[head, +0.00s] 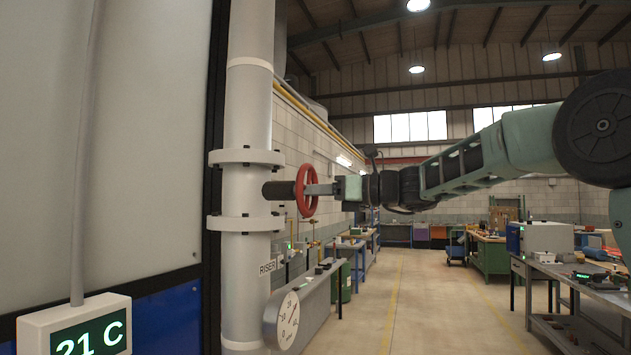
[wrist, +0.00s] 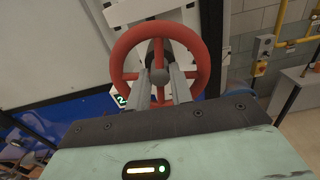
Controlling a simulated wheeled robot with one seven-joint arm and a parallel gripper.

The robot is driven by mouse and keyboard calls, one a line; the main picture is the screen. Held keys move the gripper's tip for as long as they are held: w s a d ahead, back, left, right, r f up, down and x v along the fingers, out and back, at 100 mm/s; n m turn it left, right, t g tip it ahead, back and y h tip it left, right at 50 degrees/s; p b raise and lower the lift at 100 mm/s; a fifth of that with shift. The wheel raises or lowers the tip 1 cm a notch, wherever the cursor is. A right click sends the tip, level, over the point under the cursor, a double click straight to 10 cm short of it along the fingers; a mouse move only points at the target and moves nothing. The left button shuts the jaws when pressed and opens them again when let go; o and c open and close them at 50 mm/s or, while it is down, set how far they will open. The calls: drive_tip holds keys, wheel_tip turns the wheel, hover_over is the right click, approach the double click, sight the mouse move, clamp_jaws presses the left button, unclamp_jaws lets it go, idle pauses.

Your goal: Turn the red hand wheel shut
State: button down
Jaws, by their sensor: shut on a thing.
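The red hand wheel (head: 307,190) stands on a dark stem at the right side of the white vertical pipe (head: 246,185), between two flanges. In the wrist view the red wheel (wrist: 125,52) faces the camera, with its grey hub in the middle and its spokes showing. My gripper (head: 318,189) reaches the wheel from the right. In the wrist view its two grey fingers (wrist: 160,88) stand on either side of the lower spoke, just below the hub, and are shut on the wheel. The exact contact at the fingertips is partly hidden.
A display reading 21 C (head: 75,335) is at the lower left. A workbench (head: 575,285) stands at the right. The floor aisle (head: 410,300) in the middle is clear.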

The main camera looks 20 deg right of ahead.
drive_tip(key=m+p, duration=0.3)
drive_tip(key=m, duration=0.1)
drive_tip(key=shift+f, duration=0.2)
idle(0.4)
drive_tip(key=c, duration=1.3)
unclamp_jaws()
drive_tip(key=shift+o, duration=0.2)
drive_tip(key=shift+d, duration=0.1)
drive_tip(key=b+v, duration=0.6)
drive_tip(key=v, duration=1.1)
drive_tip(key=shift+s, duration=0.15)
